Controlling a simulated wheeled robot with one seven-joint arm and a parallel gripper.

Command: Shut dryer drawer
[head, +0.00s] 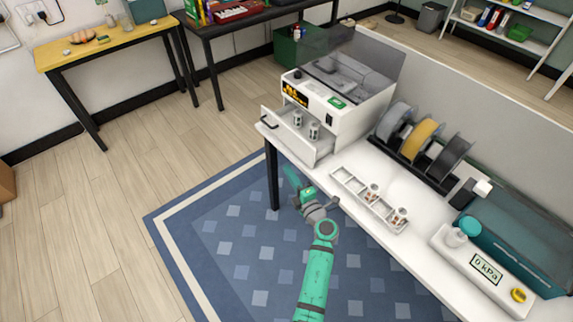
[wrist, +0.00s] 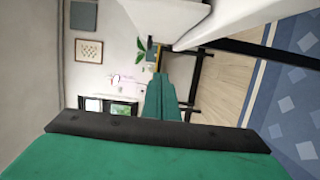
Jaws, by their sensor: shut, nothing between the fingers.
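The white dryer (head: 352,112) stands at the far end of the white bench, its tinted lid raised. Its drawer (head: 290,139) sticks out toward the left, with a black handle (head: 268,123) on its front and small canisters (head: 313,130) inside. My teal gripper (head: 289,172) is shut and empty, beside the bench edge, below and in front of the drawer in the picture and apart from it. In the wrist view the shut fingers (wrist: 161,82) point ahead. White surfaces show close above them; I cannot tell which part of the drawer or bench they are.
A sample rack (head: 350,182) with small jars lies on the bench near my gripper. A spool holder (head: 405,158) and a pressure-readout box (head: 478,268) stand further along. A bench leg (head: 272,180) is close to my gripper. The floor left of the bench is clear.

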